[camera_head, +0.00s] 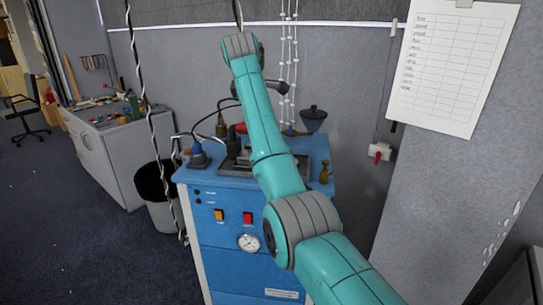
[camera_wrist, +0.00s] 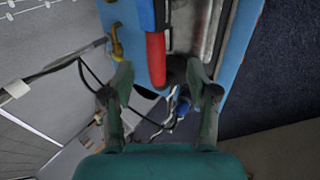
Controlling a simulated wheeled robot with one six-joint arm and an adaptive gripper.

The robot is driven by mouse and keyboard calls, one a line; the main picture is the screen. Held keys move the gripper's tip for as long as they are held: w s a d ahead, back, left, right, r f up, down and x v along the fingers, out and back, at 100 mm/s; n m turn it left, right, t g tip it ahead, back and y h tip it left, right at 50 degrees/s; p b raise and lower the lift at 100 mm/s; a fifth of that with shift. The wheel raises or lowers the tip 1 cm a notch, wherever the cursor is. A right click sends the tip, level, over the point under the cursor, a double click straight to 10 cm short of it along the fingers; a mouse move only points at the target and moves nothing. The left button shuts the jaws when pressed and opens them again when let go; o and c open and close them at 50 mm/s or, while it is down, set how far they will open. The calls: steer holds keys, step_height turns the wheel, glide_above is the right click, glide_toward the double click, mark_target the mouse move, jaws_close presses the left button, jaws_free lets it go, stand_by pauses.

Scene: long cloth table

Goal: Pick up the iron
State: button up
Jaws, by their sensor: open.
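No object is clearly recognisable as the iron. A long red handle (camera_wrist: 156,58) with a blue part above it lies beside a metal plate (camera_wrist: 197,28) in the wrist view. In the head view, a small red part (camera_head: 241,128) shows on the blue cabinet (camera_head: 224,262), left of my arm; I cannot tell whether it is the same thing. A dark blue object (camera_head: 198,158) stands at the cabinet top's left edge. My gripper (camera_wrist: 162,82) is open and empty, with the red handle's end beyond and between its fingers. My arm hides part of the cabinet top.
A yellow-brown fitting (camera_wrist: 116,42) is left of the red handle in the wrist view. A dark funnel-shaped thing (camera_head: 313,118) and a brass bottle-like thing (camera_head: 324,172) are at the cabinet's right. Cables hang at left; a bin (camera_head: 158,198) stands beside the cabinet.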

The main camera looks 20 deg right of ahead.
steer(key=shift+w+x, duration=0.15)
steer(key=shift+x, duration=2.25)
steer(key=shift+w+x, duration=0.2)
steer(key=shift+x, duration=2.15)
steer(key=shift+r, duration=0.2)
jaws_close()
steer(key=shift+r, duration=0.2)
